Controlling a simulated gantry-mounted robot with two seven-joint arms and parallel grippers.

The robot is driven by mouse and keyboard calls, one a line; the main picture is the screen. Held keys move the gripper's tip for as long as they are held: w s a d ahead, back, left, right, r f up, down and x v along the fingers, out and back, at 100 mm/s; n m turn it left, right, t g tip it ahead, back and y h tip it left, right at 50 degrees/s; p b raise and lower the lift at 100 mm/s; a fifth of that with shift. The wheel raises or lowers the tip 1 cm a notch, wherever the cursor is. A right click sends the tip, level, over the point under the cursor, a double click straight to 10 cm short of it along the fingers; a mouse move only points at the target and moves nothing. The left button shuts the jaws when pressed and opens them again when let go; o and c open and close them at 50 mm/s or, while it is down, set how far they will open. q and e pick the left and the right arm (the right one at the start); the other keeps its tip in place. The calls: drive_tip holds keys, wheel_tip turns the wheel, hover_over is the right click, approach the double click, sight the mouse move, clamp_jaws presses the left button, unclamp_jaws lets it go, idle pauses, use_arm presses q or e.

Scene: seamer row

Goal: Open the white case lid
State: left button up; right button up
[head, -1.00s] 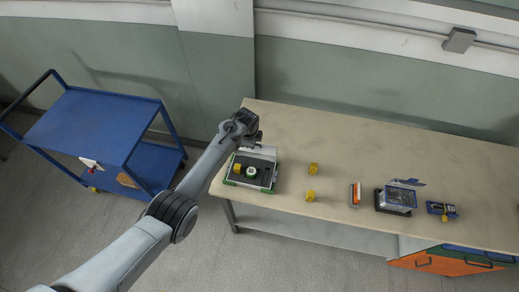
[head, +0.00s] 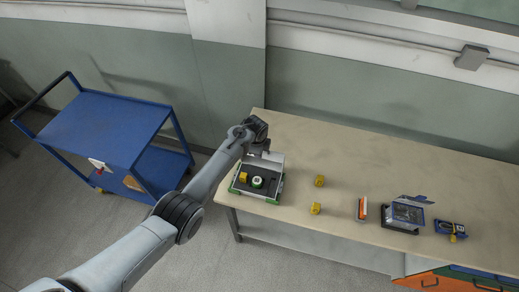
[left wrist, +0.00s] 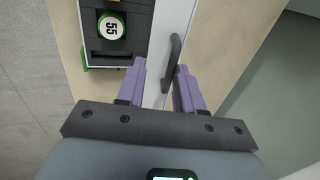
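The white case (head: 243,191) with green corners sits at the left end of the workbench. Its pale lid (head: 274,160) stands raised along the back side. Inside the dark tray are a yellow piece (head: 244,176) and a round green-and-white piece (head: 257,182); the latter shows "55" in the left wrist view (left wrist: 110,26). My left gripper (head: 262,152) is at the raised lid. In the left wrist view its purple fingers (left wrist: 160,75) are apart, with a black handle (left wrist: 174,62) between their tips, nearer the right finger. Contact cannot be told. My right gripper is out of view.
On the workbench (head: 340,160), right of the case, are two yellow pieces (head: 319,181), (head: 315,208), an orange-and-white item (head: 360,209), a clear-lidded box (head: 405,214) and a blue item (head: 450,229). A blue cart (head: 100,130) stands left. The bench behind is clear.

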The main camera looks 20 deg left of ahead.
use_arm(q)
drive_tip(key=shift+r, duration=0.1)
drive_tip(key=v, duration=1)
drive_tip(key=shift+r+p, duration=0.3)
drive_tip(key=shift+s, duration=0.1)
